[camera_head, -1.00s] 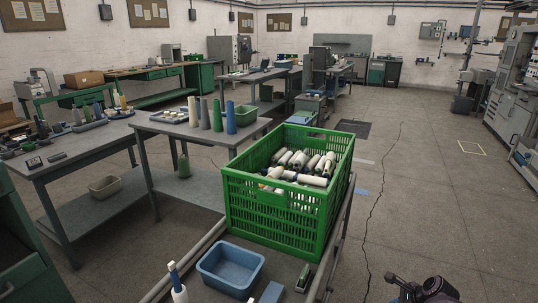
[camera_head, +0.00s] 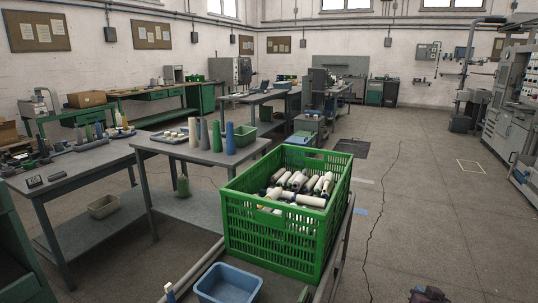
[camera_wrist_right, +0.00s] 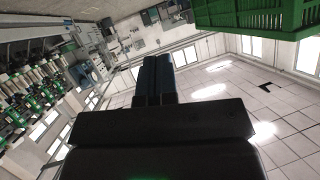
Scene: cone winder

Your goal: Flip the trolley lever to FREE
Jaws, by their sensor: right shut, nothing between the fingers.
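The trolley's right-hand rail (camera_head: 344,240) runs beside a large green crate (camera_head: 270,237). I cannot make out the trolley lever in either view. A small dark and green item (camera_head: 304,295) is cut off at the bottom edge, and I cannot tell what it is. My right gripper (camera_wrist_right: 158,78) is shut and empty in the right wrist view, pointing toward the room. In the head view only a dark part of it (camera_head: 428,296) shows at the bottom edge, right of the trolley and apart from it. My left gripper is not in view.
The crate holds several yarn cones (camera_head: 297,184). A blue bin (camera_head: 228,284) sits in front of it. Grey tables (camera_head: 75,168) stand on the left and machines (camera_head: 510,125) at the far right. The floor (camera_head: 430,215) right of the trolley is clear.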

